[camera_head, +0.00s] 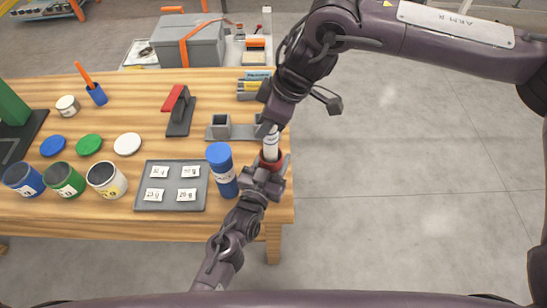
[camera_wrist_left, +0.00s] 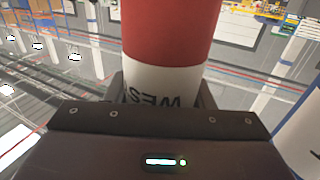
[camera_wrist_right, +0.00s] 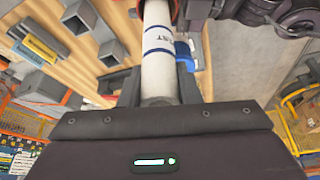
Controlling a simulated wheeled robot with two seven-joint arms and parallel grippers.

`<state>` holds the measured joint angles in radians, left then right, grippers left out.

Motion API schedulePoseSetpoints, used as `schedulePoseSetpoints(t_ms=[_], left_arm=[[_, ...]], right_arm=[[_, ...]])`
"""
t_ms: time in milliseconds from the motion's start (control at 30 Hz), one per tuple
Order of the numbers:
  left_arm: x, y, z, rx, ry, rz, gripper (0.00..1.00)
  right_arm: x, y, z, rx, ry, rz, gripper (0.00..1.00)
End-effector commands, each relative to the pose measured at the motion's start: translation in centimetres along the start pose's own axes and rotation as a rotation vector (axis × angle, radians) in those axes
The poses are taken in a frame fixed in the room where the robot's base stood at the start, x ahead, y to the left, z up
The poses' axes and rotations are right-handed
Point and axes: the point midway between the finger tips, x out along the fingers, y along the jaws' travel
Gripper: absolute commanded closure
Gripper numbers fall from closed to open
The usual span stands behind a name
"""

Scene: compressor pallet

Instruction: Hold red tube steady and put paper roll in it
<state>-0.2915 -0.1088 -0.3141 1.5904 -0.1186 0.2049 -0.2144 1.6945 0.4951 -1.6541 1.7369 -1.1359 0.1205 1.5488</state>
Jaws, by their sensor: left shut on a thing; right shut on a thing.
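The red tube (camera_head: 271,162) stands upright at the right edge of the wooden table in the head view. My left gripper (camera_head: 264,178) is shut on it low down. The left wrist view shows the red tube (camera_wrist_left: 170,35) with an upside-down lettered white band between the fingers. The white paper roll (camera_head: 271,146) is upright directly above the red tube, its lower end at the tube's mouth. I cannot tell how far it is inside. My right gripper (camera_head: 269,128) is shut on its upper part. The right wrist view shows the paper roll (camera_wrist_right: 158,48) with blue rings.
A blue-capped tube (camera_head: 222,172) stands close left of the red tube. A grey tray (camera_head: 148,199) with labels, several jars and lids lie farther left. A grey holder (camera_head: 220,128) with square sockets stands behind. Clear floor lies right of the table.

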Motion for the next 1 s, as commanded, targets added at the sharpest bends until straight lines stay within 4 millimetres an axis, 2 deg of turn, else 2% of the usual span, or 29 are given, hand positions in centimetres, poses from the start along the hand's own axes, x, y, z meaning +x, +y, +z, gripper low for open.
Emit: schedulePoseSetpoints(t_ms=[133, 433, 467, 633, 1000], left_arm=[[-0.01, -0.02, 0.04, 0.000, -0.001, 0.000, 0.74], [-0.01, -0.02, 0.04, 0.000, -0.001, 0.000, 0.74], [-0.01, -0.02, 0.04, 0.000, -0.001, 0.000, 0.74], [-0.01, -0.02, 0.04, 0.000, -0.001, 0.000, 0.74], [-0.01, -0.02, 0.04, 0.000, -0.001, 0.000, 0.74]], right_arm=[[0.74, -0.03, 0.31, 0.001, 0.000, -0.001, 1.00], [0.90, -0.01, 0.37, 0.000, 0.000, 0.000, 1.00], [0.90, -0.02, 0.37, 0.000, 0.000, 0.000, 0.69], [0.90, -0.02, 0.37, 0.000, 0.000, 0.000, 0.46], [0.37, 0.00, 0.34, 0.000, 0.001, 0.000, 0.45]])
